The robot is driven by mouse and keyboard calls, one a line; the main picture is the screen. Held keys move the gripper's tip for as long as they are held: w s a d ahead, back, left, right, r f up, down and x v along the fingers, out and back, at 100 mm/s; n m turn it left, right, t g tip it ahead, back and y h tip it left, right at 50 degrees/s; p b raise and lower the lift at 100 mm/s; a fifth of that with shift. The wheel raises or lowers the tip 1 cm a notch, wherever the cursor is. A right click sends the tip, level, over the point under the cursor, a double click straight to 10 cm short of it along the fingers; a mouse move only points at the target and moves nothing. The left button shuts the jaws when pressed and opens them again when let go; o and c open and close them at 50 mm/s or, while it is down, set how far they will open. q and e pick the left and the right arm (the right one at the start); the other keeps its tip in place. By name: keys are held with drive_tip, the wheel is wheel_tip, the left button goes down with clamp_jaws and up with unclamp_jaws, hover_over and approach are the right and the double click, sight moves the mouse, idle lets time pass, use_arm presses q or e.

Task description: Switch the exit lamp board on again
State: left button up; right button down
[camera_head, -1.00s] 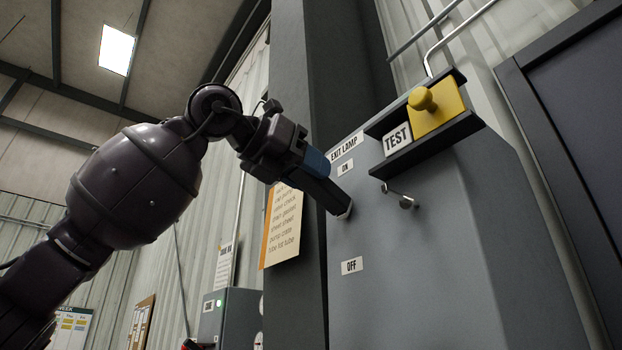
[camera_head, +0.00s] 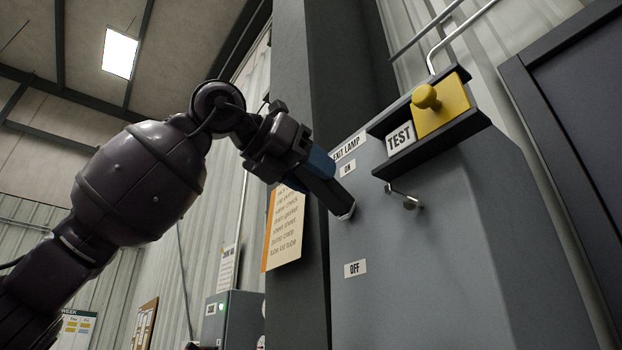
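The grey exit lamp board (camera_head: 430,270) fills the right half of the head view. It bears an EXIT LAMP label (camera_head: 349,148), an ON label (camera_head: 347,168) and an OFF label (camera_head: 355,268). My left gripper (camera_head: 344,210) is at the board's left side, just below the ON label and well above OFF. Its fingers look close together, but I cannot tell whether they are shut on anything. Any switch lever there is hidden behind the fingers. My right gripper is not in view.
A yellow sliding plate with a knob (camera_head: 441,105) sits in a dark rail beside a TEST label (camera_head: 400,138). A small metal hook or latch (camera_head: 405,198) sticks out below. A paper notice (camera_head: 284,228) hangs on the dark column (camera_head: 300,310) left of the board.

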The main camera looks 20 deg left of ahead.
use_arm(q)
drive_tip(key=shift+o, duration=1.4)
drive_tip(key=shift+r, duration=0.1)
drive_tip(key=shift+a, duration=0.1)
drive_tip(key=b+v, duration=0.1)
drive_tip(key=v, duration=0.9)
drive_tip(key=shift+s+a+b, duration=0.2)
drive_tip(key=shift+s+b, duration=0.15)
